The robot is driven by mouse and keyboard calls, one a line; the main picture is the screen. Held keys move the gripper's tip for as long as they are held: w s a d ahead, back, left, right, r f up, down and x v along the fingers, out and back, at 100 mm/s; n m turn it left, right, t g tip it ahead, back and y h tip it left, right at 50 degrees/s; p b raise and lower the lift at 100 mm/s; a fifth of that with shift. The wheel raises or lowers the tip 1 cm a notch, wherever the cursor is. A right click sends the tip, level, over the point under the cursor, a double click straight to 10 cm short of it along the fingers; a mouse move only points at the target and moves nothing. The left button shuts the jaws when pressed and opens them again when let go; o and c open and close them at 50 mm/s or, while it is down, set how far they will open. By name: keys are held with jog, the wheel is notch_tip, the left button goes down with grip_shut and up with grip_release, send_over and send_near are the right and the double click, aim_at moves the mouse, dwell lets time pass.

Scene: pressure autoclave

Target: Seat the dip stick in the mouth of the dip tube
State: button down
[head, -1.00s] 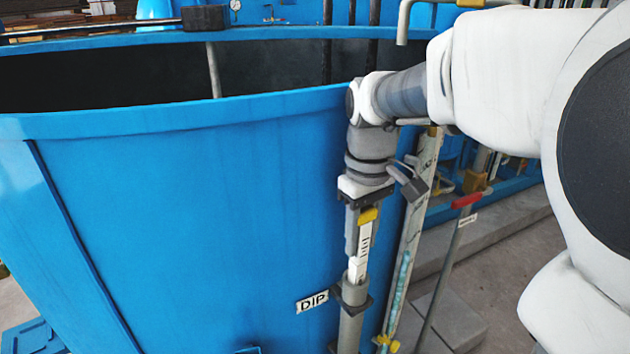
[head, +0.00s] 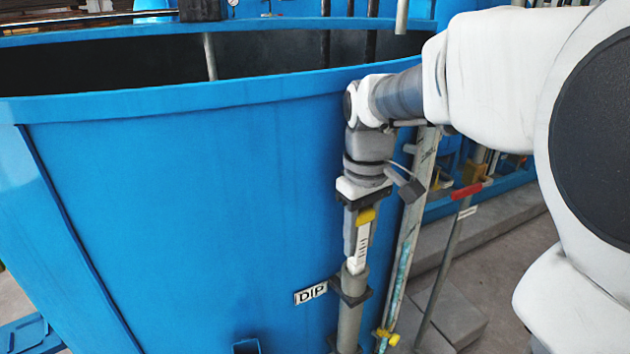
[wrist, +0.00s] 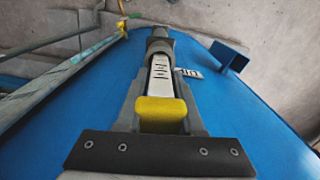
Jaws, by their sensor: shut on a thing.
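The dip stick is a white strip with black marks (head: 361,247) and a yellow head (head: 366,215). My gripper (head: 359,228) is shut on it just at the yellow head and points down. The wrist view shows the yellow head (wrist: 162,113) between the grey fingers, with the marked strip (wrist: 161,75) running away from me. The dip tube (head: 350,320) is a grey upright pipe beside the blue tank, next to a "DIP" label (head: 311,292). The stick's lower part appears to go into the tube's mouth (head: 353,272); its lower end is hidden. Stick and tube look roughly in line.
The blue tank wall (head: 200,200) stands close on the left. A sight-gauge pipe with a yellow valve (head: 386,337) runs just right of the tube. A red-handled rod (head: 467,191) stands farther right. A small blue bracket (wrist: 230,56) sticks out near the label.

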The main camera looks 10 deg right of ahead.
jog(key=shift+f+b, duration=0.95)
jog(key=shift+f, duration=0.55)
jog(key=shift+c, duration=2.3)
grip_release()
jog(key=shift+r, duration=0.1)
notch_tip(320, 180, up, 17)
jog(key=p, duration=0.4)
jog(key=shift+r, duration=0.15)
jog(key=shift+s, duration=0.1)
